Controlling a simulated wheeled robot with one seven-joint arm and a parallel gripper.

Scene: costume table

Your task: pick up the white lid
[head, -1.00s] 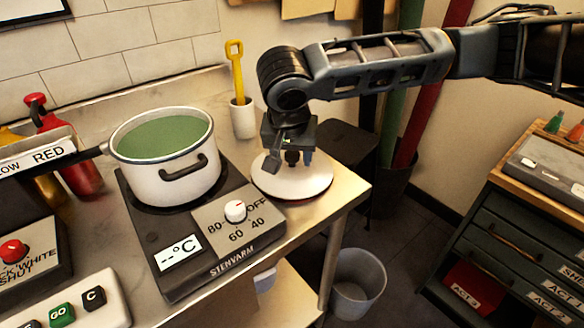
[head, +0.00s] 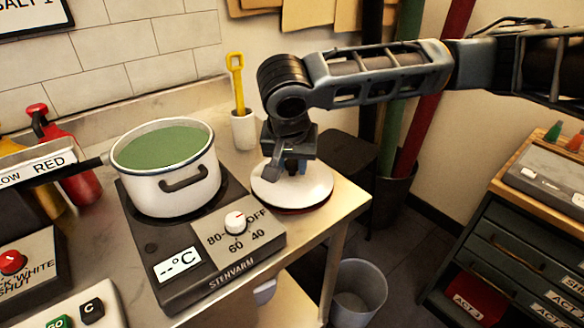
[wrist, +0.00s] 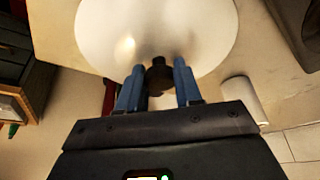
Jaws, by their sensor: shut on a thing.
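The white lid (head: 312,186) is a round, shallow disc at the right end of the steel table, with a dark knob (wrist: 158,76) in its middle. My gripper (head: 296,166) comes down from above and is shut on the lid's knob. In the wrist view the two blue fingers of my gripper (wrist: 158,84) stand on either side of the knob, and the lid (wrist: 200,35) spreads out beyond them. A dark red edge (head: 305,210) shows just beneath the lid. Any gap between them is small.
A white pot (head: 160,193) of green liquid stands on the hotplate (head: 215,270), left of the lid. A white cup with a yellow tool (head: 243,130) stands behind. A bin (head: 358,295) is below the table's right edge. A drawer cabinet (head: 505,245) stands right.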

